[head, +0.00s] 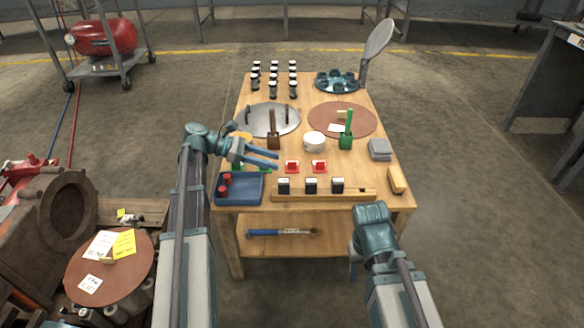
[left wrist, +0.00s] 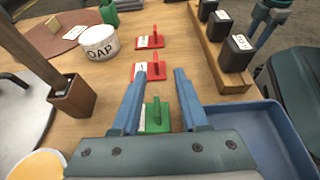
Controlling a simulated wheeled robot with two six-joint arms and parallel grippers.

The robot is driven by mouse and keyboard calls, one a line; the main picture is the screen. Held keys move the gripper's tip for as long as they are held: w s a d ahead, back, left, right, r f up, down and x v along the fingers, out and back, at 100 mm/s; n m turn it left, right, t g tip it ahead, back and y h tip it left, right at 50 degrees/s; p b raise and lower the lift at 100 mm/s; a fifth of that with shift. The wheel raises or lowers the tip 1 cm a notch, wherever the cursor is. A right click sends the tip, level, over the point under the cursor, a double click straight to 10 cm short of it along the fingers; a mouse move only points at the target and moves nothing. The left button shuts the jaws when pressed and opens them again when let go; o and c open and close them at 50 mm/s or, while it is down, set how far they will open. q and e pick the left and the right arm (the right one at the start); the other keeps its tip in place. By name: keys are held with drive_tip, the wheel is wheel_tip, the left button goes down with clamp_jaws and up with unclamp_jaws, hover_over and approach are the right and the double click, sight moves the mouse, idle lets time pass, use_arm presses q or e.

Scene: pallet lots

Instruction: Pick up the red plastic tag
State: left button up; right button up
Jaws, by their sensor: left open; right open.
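Two red plastic tags lie on the wooden table, a left one (head: 292,167) and a right one (head: 319,166), each with a white label and a raised red grip. In the left wrist view the nearer red tag (left wrist: 150,70) is just ahead of my left fingertips, and the farther one (left wrist: 151,38) is beyond it. My left gripper (head: 276,157) is open and empty, above the table left of the red tags. In the left wrist view a green tag (left wrist: 157,117) lies between its fingers (left wrist: 160,75). My right gripper (head: 354,262) is open, low before the table and mostly hidden by its arm.
A blue tray (head: 240,189) is at the front left. A wooden rail (head: 300,195) with black labelled blocks is in front of the tags.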

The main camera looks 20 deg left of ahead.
sight(286, 169)
use_arm(q)
drive_tip(key=x, duration=0.1)
drive_tip(key=b+x, duration=0.1)
drive_tip(key=x, duration=0.3)
drive_tip(key=shift+w+d+r, duration=0.15)
drive_tip(key=shift+w+r, duration=0.05)
drive_tip(key=shift+w, duration=0.1)
clamp_jaws()
